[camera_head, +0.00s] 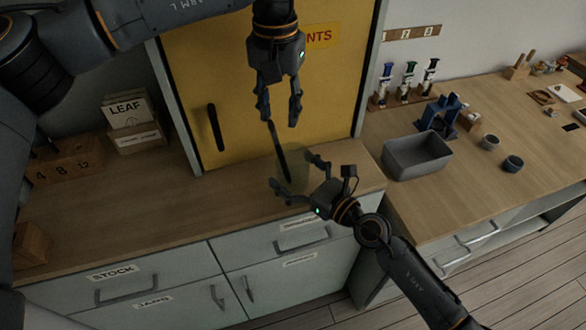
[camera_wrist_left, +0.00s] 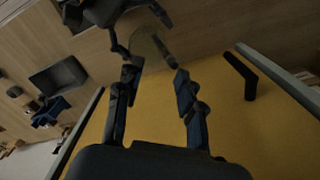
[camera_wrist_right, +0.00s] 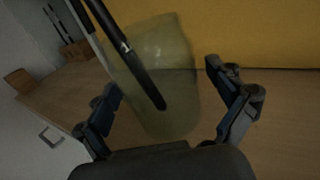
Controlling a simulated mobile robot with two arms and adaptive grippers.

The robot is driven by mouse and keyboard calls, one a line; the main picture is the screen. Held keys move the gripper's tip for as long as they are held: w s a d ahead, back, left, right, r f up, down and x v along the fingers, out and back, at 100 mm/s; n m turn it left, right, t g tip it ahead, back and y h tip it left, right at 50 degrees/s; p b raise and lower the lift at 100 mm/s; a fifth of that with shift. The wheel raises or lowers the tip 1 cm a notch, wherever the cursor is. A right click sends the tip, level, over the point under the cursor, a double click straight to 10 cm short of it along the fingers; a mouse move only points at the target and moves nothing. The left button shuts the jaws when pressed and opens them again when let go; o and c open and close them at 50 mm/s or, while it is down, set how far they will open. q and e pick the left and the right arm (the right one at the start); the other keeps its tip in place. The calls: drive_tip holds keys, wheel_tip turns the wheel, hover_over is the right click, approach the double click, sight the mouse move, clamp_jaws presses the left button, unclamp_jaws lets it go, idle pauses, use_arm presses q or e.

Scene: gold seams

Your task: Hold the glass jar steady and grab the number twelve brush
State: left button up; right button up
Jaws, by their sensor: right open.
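A translucent greenish glass jar (camera_head: 298,176) stands on the wooden counter before the yellow door, and it fills the middle of the right wrist view (camera_wrist_right: 180,88). A dark brush (camera_head: 278,150) leans inside it, its upper part rising above the rim; a metal band (camera_wrist_right: 125,46) shows on it in the right wrist view. I cannot read a number on it. My right gripper (camera_head: 298,176) is open, its fingers on either side of the jar with gaps visible. My left gripper (camera_head: 279,112) is open and empty, pointing down just above the brush's upper end.
A wooden block marked 4, 8, 12 (camera_head: 66,166) and a LEAF box (camera_head: 137,138) sit at the left. A grey bin (camera_head: 418,158), blue stand (camera_head: 440,112) and small cups (camera_head: 513,163) stand on the right counter.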

sight(274, 134)
drive_tip(key=c, duration=1.4)
drive_tip(key=shift+c, duration=0.2)
use_arm(q)
drive_tip(key=s+r+n+t, duration=0.1)
drive_tip(key=n, duration=0.1)
drive_tip(key=s+a+r+n+t, duration=0.1)
drive_tip(key=n, duration=0.1)
drive_tip(key=s+r+n+t, duration=0.1)
drive_tip(key=n+t, duration=0.1)
drive_tip(key=n, duration=0.1)
drive_tip(key=shift+s+a+r, duration=0.3)
drive_tip(key=shift+a+r, duration=0.05)
drive_tip(key=shift+a, duration=0.05)
drive_tip(key=shift+n+t, duration=0.5)
drive_tip(key=shift+n, duration=0.3)
drive_tip(key=x, duration=0.5)
drive_tip(key=shift+s+d+f, duration=0.15)
drive_tip(key=shift+d+f, duration=0.2)
drive_tip(key=shift+f, duration=0.2)
drive_tip(key=x, duration=0.4)
drive_tip(key=shift+s+f, duration=0.2)
drive_tip(key=shift+s, duration=0.15)
drive_tip(key=shift+w+f, duration=0.25)
drive_tip(key=shift+f, duration=0.25)
